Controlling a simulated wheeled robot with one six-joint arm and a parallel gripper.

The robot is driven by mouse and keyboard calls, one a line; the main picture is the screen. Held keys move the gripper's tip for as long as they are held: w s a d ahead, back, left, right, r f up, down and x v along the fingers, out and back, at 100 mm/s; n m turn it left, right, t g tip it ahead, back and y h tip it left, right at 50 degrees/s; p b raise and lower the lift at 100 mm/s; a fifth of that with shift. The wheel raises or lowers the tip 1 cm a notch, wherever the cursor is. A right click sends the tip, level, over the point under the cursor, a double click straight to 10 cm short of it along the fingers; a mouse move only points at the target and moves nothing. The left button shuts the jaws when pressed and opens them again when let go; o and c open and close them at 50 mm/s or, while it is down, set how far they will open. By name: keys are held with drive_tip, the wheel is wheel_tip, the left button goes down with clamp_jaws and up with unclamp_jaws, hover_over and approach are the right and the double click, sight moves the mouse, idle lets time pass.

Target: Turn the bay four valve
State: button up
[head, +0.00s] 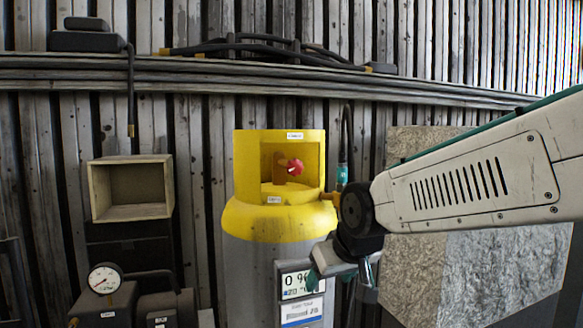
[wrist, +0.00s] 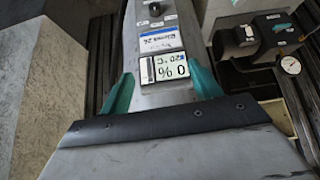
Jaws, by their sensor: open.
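A red valve knob (head: 295,167) sits inside the square opening of a yellow collar (head: 280,220) on top of a grey cylinder-shaped housing (head: 248,270). Small white labels are on the collar, too small to read surely. My gripper (head: 338,270) is below and to the right of the knob, in front of the housing, apart from the knob. In the wrist view my gripper (wrist: 162,88) has its two teal fingers spread with nothing held. The knob does not show in the wrist view. Beyond the fingers is a display panel (wrist: 163,68) reading 0 % and about 20 °C.
The display (head: 300,283) is on the housing's front. An open wooden box (head: 130,215) is mounted at left, above a pressure gauge (head: 104,279) and dark equipment. A rough grey stone-like block (head: 480,270) stands at right behind my arm. Pipes and cables run along the slatted wall.

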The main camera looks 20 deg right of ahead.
sight(292, 166)
drive_tip(key=w+r+t, duration=0.3)
drive_tip(key=w+r, duration=0.2)
drive_tip(key=r, duration=0.1)
drive_tip(key=w+r+t, duration=0.4)
drive_tip(key=w+r, duration=0.1)
drive_tip(key=r, duration=0.1)
drive_tip(key=w+r+t, duration=0.3)
drive_tip(key=w+r, duration=0.2)
drive_tip(key=r, duration=0.1)
drive_tip(key=shift+w+r+n+t, duration=0.1)
drive_tip(key=shift+w+n+t, duration=0.05)
drive_tip(key=shift+n+t, duration=0.2)
drive_tip(key=shift+w+d+r, duration=0.1)
drive_tip(key=shift+w+r, duration=0.05)
drive_tip(key=shift+r, duration=0.05)
drive_tip(key=w, duration=0.7)
drive_tip(key=shift+w, duration=0.25)
drive_tip(key=c, duration=1)
